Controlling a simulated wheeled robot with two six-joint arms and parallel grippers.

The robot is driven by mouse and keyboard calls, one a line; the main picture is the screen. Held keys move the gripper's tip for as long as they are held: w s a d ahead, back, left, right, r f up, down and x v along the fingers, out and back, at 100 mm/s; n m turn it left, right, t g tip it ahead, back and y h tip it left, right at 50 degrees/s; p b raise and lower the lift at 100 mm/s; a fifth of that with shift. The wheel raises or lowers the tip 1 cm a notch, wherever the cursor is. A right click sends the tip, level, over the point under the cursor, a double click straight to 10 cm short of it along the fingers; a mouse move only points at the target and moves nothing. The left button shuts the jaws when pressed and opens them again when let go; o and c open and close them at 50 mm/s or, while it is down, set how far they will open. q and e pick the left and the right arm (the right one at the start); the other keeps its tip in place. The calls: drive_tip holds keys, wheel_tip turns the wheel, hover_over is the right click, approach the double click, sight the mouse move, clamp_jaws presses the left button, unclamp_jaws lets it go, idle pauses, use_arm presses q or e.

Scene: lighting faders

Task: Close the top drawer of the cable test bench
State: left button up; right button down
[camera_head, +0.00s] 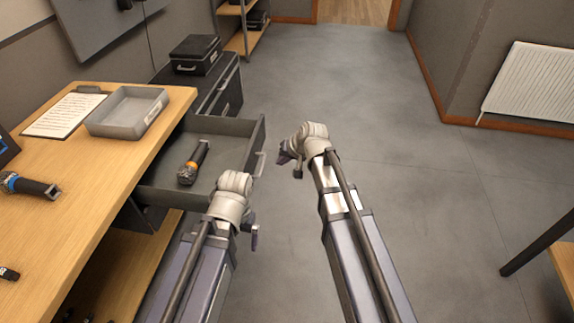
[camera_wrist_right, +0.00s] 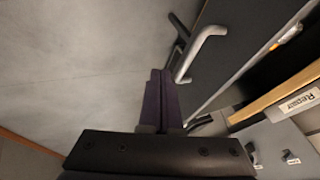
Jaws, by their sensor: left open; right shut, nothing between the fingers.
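The top drawer (camera_head: 215,126) of the cable test bench (camera_head: 95,175) stands pulled out, with a microphone-like thing with an orange ring (camera_head: 192,163) lying in it. Its handle (camera_head: 260,165) is on the drawer's right-hand front; a silver bar handle (camera_wrist_right: 205,42) shows on a dark front in the right wrist view. My right gripper (camera_head: 291,158) is shut and empty, just right of the drawer front. In the wrist view its fingertips (camera_wrist_right: 160,73) are close beside the handle; I cannot tell whether they touch. My left gripper (camera_head: 254,236) is open, below the drawer's near corner.
A grey tray (camera_head: 108,127), a clipboard (camera_head: 65,114) and a blue-ringed microphone (camera_head: 30,185) lie on the bench top. A dark cabinet with a black case (camera_head: 196,55) stands behind the drawer. The floor (camera_head: 400,130) to the right is clear, with a radiator (camera_head: 530,85) at the wall.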

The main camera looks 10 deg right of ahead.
use_arm(q)
drive_tip(key=shift+f+b, duration=0.3)
drive_tip(key=shift+f, duration=0.5)
use_arm(e)
drive_tip(key=a, duration=0.1)
drive_tip(key=w+a+f, duration=0.1)
drive_tip(key=a, duration=0.2)
drive_tip(key=shift+w+f, duration=0.3)
drive_tip(key=shift+a, duration=0.15)
